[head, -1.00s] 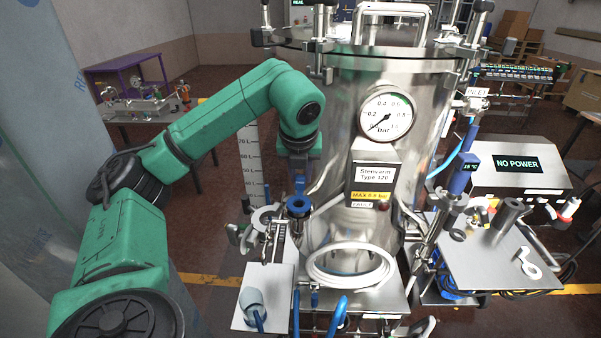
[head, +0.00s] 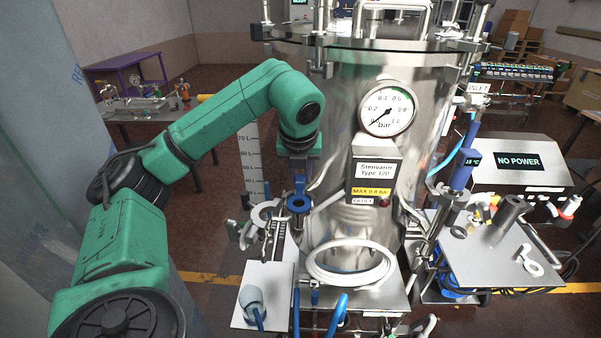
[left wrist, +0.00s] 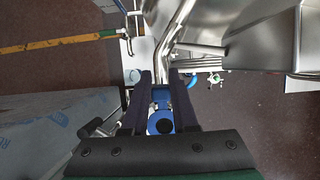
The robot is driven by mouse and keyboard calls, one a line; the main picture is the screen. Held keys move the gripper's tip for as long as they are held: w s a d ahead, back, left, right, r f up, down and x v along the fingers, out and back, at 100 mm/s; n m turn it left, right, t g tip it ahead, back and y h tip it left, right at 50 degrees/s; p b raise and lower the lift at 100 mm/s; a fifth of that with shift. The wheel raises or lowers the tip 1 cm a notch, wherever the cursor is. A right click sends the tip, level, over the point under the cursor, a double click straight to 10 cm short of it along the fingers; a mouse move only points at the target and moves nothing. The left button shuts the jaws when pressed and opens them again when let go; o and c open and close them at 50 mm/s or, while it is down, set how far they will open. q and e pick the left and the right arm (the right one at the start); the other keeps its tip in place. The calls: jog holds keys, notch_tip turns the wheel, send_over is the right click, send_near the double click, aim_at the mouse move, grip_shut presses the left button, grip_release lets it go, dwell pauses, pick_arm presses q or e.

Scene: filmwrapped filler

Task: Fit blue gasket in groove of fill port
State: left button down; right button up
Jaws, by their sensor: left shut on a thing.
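My left gripper (head: 299,192) points down in front of the steel vessel (head: 335,130), left of its gauge. My right gripper is not in view.
A coiled white hose (head: 350,265) lies at the vessel's foot. A white plate (head: 270,280) with a pale blue-grey cup (head: 252,299) is below the gripper. A grey side table (head: 490,265) with small parts stands right. Pipes and the vessel wall crowd the gripper's right side.

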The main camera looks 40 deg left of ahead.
pick_arm(q)
jog(key=shift+f, duration=0.1)
jog(key=c, duration=0.6)
grip_release()
jog(key=shift+d+r, duration=0.1)
jog(key=shift+r, duration=0.25)
jog(key=v, duration=0.6)
jog(key=shift+r, duration=0.1)
jog(key=p+v, duration=0.6)
jog(key=v, duration=0.1)
jog(key=shift+s+r, duration=0.25)
